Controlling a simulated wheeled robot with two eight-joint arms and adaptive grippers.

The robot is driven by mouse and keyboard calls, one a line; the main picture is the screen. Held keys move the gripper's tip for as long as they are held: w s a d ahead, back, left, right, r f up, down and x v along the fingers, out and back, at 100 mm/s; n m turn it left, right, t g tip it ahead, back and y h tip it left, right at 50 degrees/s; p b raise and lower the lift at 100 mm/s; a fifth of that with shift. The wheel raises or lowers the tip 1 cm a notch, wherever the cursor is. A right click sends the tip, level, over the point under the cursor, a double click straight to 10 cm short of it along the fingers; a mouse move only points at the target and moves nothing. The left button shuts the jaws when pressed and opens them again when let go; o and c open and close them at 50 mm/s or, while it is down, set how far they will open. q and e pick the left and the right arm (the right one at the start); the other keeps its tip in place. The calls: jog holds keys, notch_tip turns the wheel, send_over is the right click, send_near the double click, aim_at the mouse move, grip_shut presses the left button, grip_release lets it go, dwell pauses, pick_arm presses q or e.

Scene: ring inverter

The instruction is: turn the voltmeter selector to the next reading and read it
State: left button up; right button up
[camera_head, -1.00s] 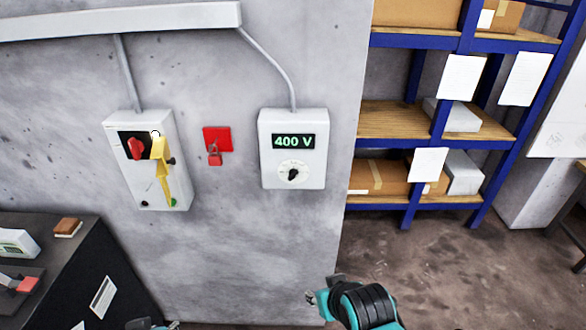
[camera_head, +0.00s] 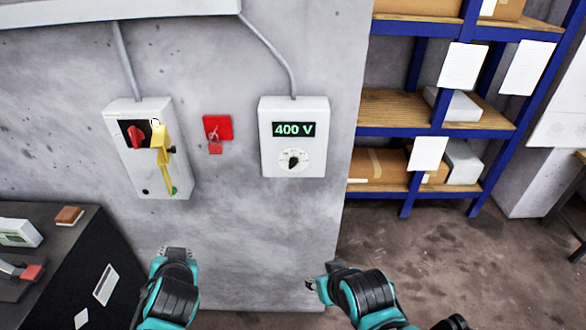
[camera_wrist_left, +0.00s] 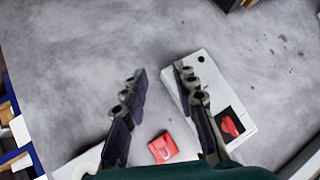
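The voltmeter (camera_head: 293,160) is a white box on the grey wall in the head view. Its display (camera_head: 294,130) reads 400 V in green. Below it is a round dial with a black selector knob (camera_head: 293,161); the dial's lettering is too small to read. My left gripper (camera_head: 177,251) is below and left of the voltmeter, away from the wall boxes. In the left wrist view its fingers (camera_wrist_left: 160,72) are spread and empty. My right gripper (camera_head: 316,285) is low, below the voltmeter and touching nothing visible; whether its fingers are open is unclear.
Left of the voltmeter are a red plate with padlock (camera_head: 216,133) and a white switch box (camera_head: 136,170) with a red handle and yellow piece. A dark bench (camera_head: 75,250) stands at lower left. Blue shelving (camera_head: 430,131) is at right. The wall below the voltmeter is clear.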

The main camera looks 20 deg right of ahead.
pick_arm(q)
jog(key=w+d+r+m+t+h, duration=0.1)
jog(key=w+d+r+m+t, duration=0.15)
jog(key=d, duration=0.35)
jog(key=w+d+r+m+t, duration=0.1)
jog(key=w+d+r, duration=0.1)
jog(key=w+d, duration=0.3)
jog(key=m+t+h, duration=0.3)
jog(key=m+h, duration=0.3)
send_near(294, 166)
jog(key=b+x, duration=0.1)
jog(key=x, duration=0.6)
jog(key=shift+f, duration=0.1)
jog(key=shift+w+d, duration=0.15)
jog(key=shift+w, duration=0.55)
grip_shut()
